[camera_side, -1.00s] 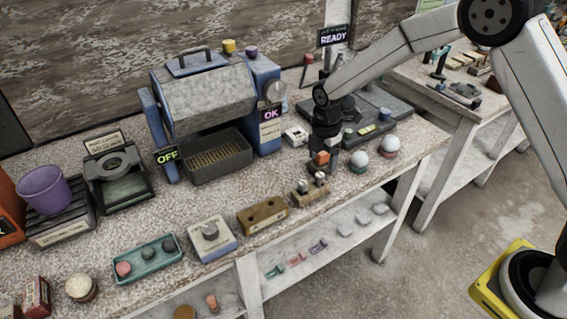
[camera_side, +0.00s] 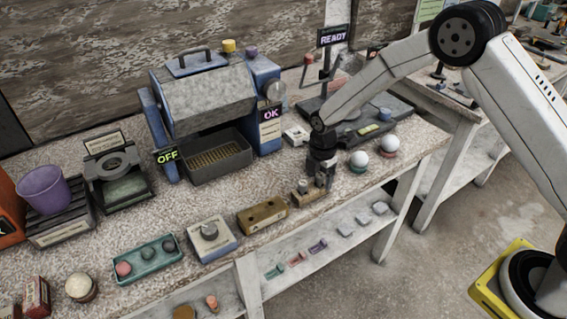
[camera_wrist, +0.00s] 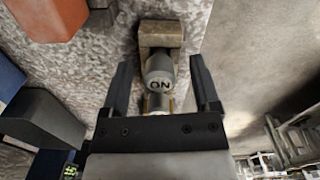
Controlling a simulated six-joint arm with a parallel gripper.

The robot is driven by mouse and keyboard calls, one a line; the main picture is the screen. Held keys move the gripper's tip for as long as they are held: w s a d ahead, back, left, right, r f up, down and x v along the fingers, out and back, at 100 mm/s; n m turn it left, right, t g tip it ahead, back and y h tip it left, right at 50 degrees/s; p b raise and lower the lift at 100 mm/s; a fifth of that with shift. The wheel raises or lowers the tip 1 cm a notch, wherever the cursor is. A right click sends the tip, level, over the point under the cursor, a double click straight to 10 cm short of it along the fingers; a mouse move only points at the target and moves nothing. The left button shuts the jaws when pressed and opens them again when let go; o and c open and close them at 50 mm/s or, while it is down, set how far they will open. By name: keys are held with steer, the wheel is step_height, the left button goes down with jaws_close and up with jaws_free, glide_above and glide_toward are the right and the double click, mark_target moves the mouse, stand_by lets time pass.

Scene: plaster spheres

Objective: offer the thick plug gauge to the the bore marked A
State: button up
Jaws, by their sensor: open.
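A small brown stand (camera_side: 306,198) holds grey plug gauges near the front edge of the bench. In the wrist view a thick grey gauge (camera_wrist: 160,68) with lettering on its top stands between my fingers; a second metal piece (camera_wrist: 158,103) beyond it is partly hidden by my gripper body. My gripper (camera_side: 321,174) is low over the right end of the stand. Its fingers (camera_wrist: 163,90) are open on both sides of the thick gauge, with gaps showing. A tan block with dark holes (camera_side: 262,215) lies left of the stand; I cannot read a letter A on it.
Two white spheres (camera_side: 388,144) on coloured bases stand close right of my gripper. An orange-red block (camera_wrist: 50,15) is at the upper left in the wrist view.

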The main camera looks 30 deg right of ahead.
mark_target(320, 174)
steer(key=shift+f, duration=0.1)
stand_by(0.4)
jaws_close()
stand_by(0.3)
steer(key=shift+r, duration=1.6)
steer(key=s+d+r, duration=0.1)
steer(key=s+r, duration=0.8)
steer(key=s, duration=0.5)
steer(key=shift+d+r, duration=0.15)
steer(key=shift+r, duration=0.25)
